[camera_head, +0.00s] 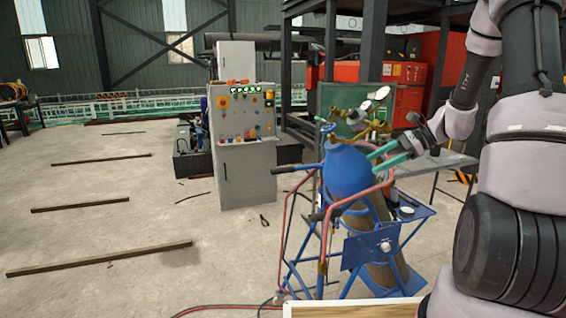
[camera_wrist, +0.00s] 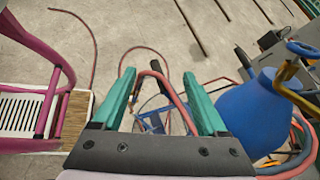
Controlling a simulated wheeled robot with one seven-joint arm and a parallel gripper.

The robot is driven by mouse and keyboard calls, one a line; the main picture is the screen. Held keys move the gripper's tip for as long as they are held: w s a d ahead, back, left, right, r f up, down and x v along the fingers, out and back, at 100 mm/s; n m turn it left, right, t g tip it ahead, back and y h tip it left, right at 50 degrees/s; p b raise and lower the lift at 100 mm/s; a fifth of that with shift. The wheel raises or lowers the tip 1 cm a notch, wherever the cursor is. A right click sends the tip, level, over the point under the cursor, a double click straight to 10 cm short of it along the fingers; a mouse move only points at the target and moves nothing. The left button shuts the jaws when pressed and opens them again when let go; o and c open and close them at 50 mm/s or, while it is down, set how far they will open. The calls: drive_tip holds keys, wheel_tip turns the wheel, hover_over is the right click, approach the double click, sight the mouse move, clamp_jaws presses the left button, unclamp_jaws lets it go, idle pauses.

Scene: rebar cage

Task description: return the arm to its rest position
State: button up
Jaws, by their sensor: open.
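My arm comes down from the right side of the head view, bent at the elbow. My gripper (camera_head: 377,164) is at its end, with two green fingers apart. In the head view it overlaps the right side of a blue gas cylinder (camera_head: 346,172); I cannot tell whether they touch. In the wrist view my gripper (camera_wrist: 162,84) is open, with nothing held between the fingers. The blue cylinder (camera_wrist: 252,112) is just right of the fingers there. A red hose or handle loop and cart parts show beyond the gap.
A blue cart (camera_head: 362,250) with red hoses carries the cylinder. A grey control cabinet (camera_head: 243,150) stands behind it to the left. A pink-framed object (camera_wrist: 50,60) is at left in the wrist view. Red cabinets (camera_head: 405,85) stand behind.

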drive_tip(key=s+a+r+n+t+h, duration=0.1)
drive_tip(key=s+r+n+h, duration=0.3)
drive_tip(key=s+r, duration=0.5)
drive_tip(key=s+a+r+n+t+h, duration=0.2)
drive_tip(key=s+r+n+h, duration=0.3)
drive_tip(key=s+r+n, duration=0.4)
drive_tip(key=shift+s+a+r+n+t, duration=0.25)
drive_tip(key=shift+s+r+t, duration=0.6)
drive_tip(key=shift+s, duration=1.5)
drive_tip(key=shift+d, duration=0.1)
